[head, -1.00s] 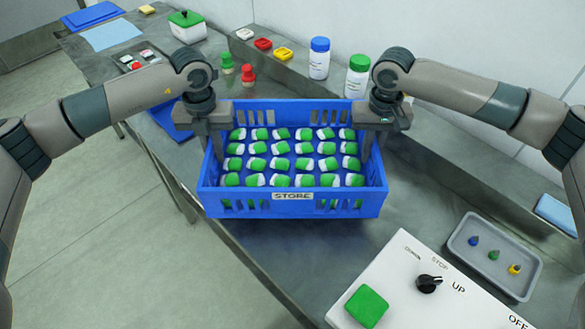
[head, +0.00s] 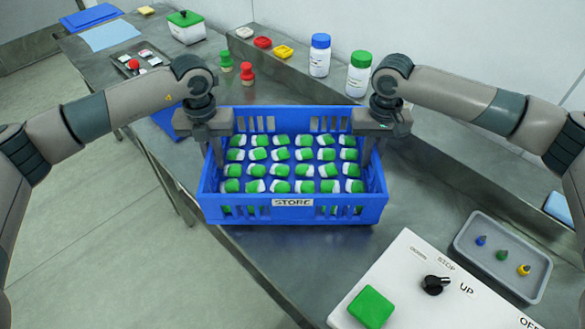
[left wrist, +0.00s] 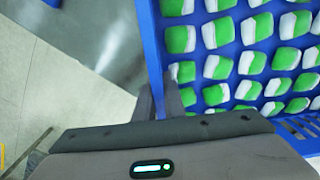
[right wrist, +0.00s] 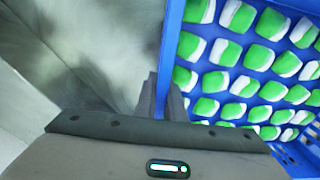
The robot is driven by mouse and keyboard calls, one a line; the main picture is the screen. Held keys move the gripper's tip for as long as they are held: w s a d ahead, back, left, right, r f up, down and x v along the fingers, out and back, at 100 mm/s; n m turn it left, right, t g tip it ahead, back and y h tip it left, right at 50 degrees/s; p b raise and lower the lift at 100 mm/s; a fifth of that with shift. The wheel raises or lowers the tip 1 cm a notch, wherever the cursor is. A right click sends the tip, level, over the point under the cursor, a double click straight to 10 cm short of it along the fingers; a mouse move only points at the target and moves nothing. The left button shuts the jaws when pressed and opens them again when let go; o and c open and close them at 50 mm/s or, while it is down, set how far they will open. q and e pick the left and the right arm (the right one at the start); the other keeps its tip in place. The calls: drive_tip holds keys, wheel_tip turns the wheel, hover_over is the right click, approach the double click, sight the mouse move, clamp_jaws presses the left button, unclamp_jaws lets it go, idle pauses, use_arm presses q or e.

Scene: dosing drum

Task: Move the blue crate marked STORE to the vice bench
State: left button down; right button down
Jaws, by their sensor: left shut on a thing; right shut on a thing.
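The blue crate marked STORE (head: 243,213) is in the middle of the head view, filled with rows of green and white items (head: 281,170). My left gripper (head: 214,155) is shut on its left side wall, and my right gripper (head: 371,155) is shut on its right side wall. The crate's wall also shows between the fingers in the left wrist view (left wrist: 152,50) and the right wrist view (right wrist: 170,50). The crate looks level above the steel bench. I cannot tell the gap beneath it. No vice shows in any view.
A white control panel (head: 400,270) with a green button and black knob is at the front right, beside a grey tray (head: 480,272) of small coloured parts. Steel bench (head: 270,262) shows bare in front.

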use_arm(q)
drive_tip(key=shift+w+a+f+b, duration=0.1)
drive_tip(key=shift+a+f+b, duration=0.05)
drive_tip(key=shift+f+b, duration=0.3)
use_arm(e)
drive_tip(key=shift+w+d+f, duration=0.1)
drive_tip(key=shift+d+f, duration=0.1)
drive_tip(key=shift+f, duration=0.3)
use_arm(q)
drive_tip(key=c, duration=1.9)
unclamp_jaws()
use_arm(e)
drive_tip(key=c, duration=1.9)
unclamp_jaws()
use_arm(q)
drive_tip(key=shift+o, duration=0.3)
use_arm(e)
drive_tip(key=shift+o, duration=0.3)
drive_tip(key=shift+r, duration=0.1)
use_arm(q)
drive_tip(key=shift+s+r, duration=0.1)
drive_tip(key=shift+s, duration=0.1)
use_arm(e)
drive_tip(key=shift+s+a, duration=0.1)
drive_tip(key=shift+s, duration=0.1)
use_arm(q)
drive_tip(key=shift+w+r, duration=0.1)
